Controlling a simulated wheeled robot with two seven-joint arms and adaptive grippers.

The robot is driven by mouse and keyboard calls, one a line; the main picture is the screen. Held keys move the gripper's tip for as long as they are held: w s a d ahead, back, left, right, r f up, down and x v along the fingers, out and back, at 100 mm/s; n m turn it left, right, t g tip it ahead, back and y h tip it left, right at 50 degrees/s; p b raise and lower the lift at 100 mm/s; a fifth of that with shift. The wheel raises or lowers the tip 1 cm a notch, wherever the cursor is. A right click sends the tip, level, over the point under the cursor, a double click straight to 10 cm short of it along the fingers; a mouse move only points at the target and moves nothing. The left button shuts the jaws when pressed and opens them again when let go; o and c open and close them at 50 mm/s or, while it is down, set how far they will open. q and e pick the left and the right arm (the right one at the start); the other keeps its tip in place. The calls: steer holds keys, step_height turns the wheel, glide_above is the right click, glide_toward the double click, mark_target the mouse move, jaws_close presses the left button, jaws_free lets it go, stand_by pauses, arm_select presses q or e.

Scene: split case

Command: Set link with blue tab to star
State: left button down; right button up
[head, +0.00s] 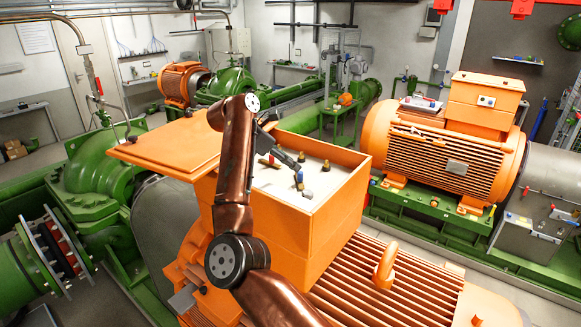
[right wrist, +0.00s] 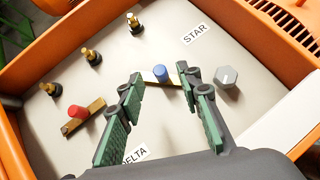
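The link with the blue tab (right wrist: 160,73) lies on the pale floor of the orange terminal box, a short flat bar with a blue round knob. In the head view the blue tab (head: 299,177) is partly covered by my right gripper (head: 291,165). In the right wrist view my right gripper (right wrist: 160,77) is open, its fingertips to either side of the blue-tabbed link. I cannot tell whether they touch it. The STAR label (right wrist: 195,34) is beyond it, the DELTA label (right wrist: 135,153) nearer, partly hidden by a finger. My left gripper is not in view.
A red-tabbed link (right wrist: 76,112) lies left of the gripper. Brass posts (right wrist: 91,56) stand in a row along the box's far left side. A grey hexagonal piece (right wrist: 227,76) is right of the fingers. Orange walls (head: 330,215) surround the floor; the lid (head: 178,148) is at left.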

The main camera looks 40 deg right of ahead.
mark_target(300, 172)
steer(key=shift+f, duration=0.35)
steer(key=x, duration=0.1)
steer(key=p+x, duration=0.1)
steer(key=x, duration=0.1)
steer(key=p+x, duration=0.1)
steer(key=x, duration=0.1)
steer(key=shift+w+f, duration=0.2)
steer(key=shift+w, duration=0.15)
steer(key=shift+s+d+f, duration=0.2)
steer(key=shift+d+f, duration=0.2)
steer(key=shift+d, duration=0.05)
steer(key=c, duration=0.3)
jaws_close()
steer(key=shift+r, duration=0.1)
